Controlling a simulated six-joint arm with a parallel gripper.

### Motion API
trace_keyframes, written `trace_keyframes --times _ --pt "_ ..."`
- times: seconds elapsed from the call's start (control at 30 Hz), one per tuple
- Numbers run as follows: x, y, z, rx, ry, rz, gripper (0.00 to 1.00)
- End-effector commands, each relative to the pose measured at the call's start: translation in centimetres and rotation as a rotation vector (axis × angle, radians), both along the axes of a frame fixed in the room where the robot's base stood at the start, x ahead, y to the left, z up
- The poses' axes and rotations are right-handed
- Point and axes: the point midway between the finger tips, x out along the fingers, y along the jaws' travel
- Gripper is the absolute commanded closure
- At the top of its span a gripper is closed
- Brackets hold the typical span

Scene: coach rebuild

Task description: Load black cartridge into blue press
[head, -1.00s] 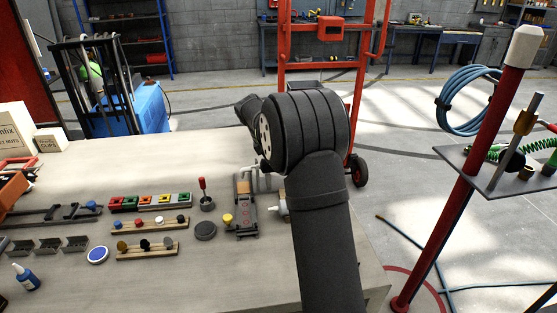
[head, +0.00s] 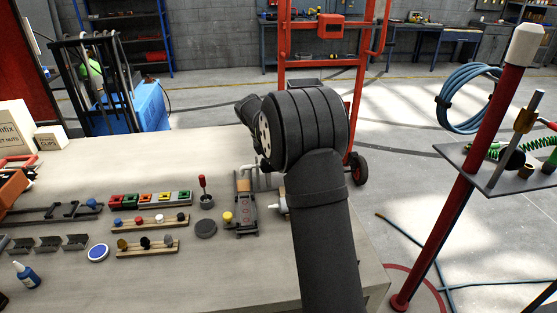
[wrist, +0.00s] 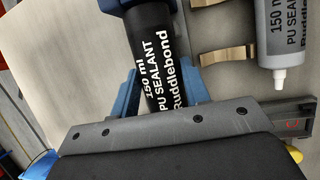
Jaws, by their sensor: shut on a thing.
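A black cartridge (wrist: 158,62) with white lettering "150 ml PU SEALANT Ruddlebond" shows in the wrist view, at upper centre. My gripper (wrist: 162,90) has blue fingers on both sides of it and is shut on it. A dark blue part (wrist: 131,4) shows at the cartridge's far end, at the top edge. I cannot tell whether it is the press or a cap. In the head view my arm hides the gripper and the black cartridge. No blue press can be made out for certain there.
A grey cartridge (wrist: 283,38) with a white nozzle lies beside brass clips (wrist: 228,55), right of the held one. On the table, coloured blocks (head: 150,199), knob racks (head: 148,222) and a lever device (head: 246,208) stand left of my arm.

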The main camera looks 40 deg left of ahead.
Motion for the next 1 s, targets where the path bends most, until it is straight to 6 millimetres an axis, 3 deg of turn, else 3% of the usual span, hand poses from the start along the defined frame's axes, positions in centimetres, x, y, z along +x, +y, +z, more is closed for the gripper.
trace_keyframes --times 0.47,0.5,0.6,0.8,0.9,1.0 --pt "-0.03 -0.04 -0.19 -0.002 0.002 0.0 0.87" --pt "-0.03 -0.03 -0.2 -0.002 0.002 0.0 0.5" --pt "-0.03 -0.03 -0.18 -0.002 0.002 0.0 0.32" --pt "-0.02 -0.03 -0.15 -0.001 0.001 0.0 0.32" --pt "-0.02 -0.03 -0.19 -0.001 0.001 0.001 0.14" --pt "-0.01 -0.02 -0.18 -0.001 0.001 0.001 0.14"
